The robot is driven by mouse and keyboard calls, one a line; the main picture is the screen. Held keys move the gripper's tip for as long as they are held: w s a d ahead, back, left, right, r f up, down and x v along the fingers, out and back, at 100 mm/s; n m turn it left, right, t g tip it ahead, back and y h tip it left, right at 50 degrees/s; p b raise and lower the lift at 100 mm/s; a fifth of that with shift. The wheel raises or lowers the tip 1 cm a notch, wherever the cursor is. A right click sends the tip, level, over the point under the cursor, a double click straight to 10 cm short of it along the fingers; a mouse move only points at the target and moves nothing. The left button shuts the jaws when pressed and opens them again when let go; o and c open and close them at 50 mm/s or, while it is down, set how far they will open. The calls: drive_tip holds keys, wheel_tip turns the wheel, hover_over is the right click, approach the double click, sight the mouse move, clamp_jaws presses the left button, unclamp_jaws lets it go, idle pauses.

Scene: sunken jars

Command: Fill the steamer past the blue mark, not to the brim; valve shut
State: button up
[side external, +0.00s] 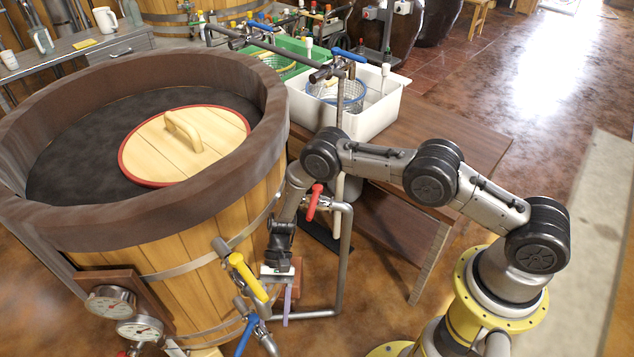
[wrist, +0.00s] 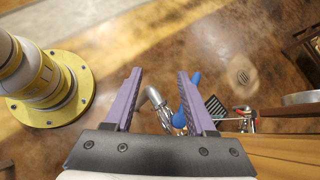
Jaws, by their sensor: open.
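The steamer (side external: 190,217) is a large round wooden tub with a thick dark rim. A round wooden lid (side external: 150,150) with a red edge lies on the dark surface inside. I see no blue mark, and I cannot tell the water level. Valve handles sit by the tub's near side: red (side external: 315,203), yellow (side external: 248,277) and blue (side external: 246,336). My gripper (side external: 286,316) is open and empty, pointing down just right of the yellow handle. In the wrist view, a blue handle (wrist: 188,97) on a metal pipe shows beside the right finger of my gripper (wrist: 160,75).
Two gauges (side external: 139,328) hang on the tub's front left. Pipes (side external: 345,245) run close to my gripper. A wooden table (side external: 460,140) behind holds a white sink (side external: 375,115) and a green crate (side external: 300,45). The floor at right is open.

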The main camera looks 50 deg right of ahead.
drive_tip(key=w+d+r+n+t+h, duration=0.1)
drive_tip(key=d+r+n+t+h, duration=0.3)
drive_tip(key=r, duration=1.2)
drive_tip(key=d+r+n+y, duration=0.1)
drive_tip(key=d+r, duration=0.6)
drive_tip(key=r, duration=1)
drive_tip(key=s+d+r+n+t+h, duration=0.2)
drive_tip(key=s+d+r+t, duration=0.2)
drive_tip(key=s+d+r, duration=0.45)
drive_tip(key=s+d+r+t+h, duration=0.1)
drive_tip(key=s+d+r, duration=0.1)
drive_tip(key=s, duration=0.4)
drive_tip(key=s+d+r+t+h, duration=0.1)
drive_tip(key=s+d+r+t, duration=0.1)
drive_tip(key=s, duration=0.5)
drive_tip(key=shift+d+r+n+h, duration=0.4)
drive_tip(key=shift+d+r, duration=0.05)
drive_tip(key=shift+r, duration=0.2)
drive_tip(key=shift+s, duration=0.1)
idle(1.8)
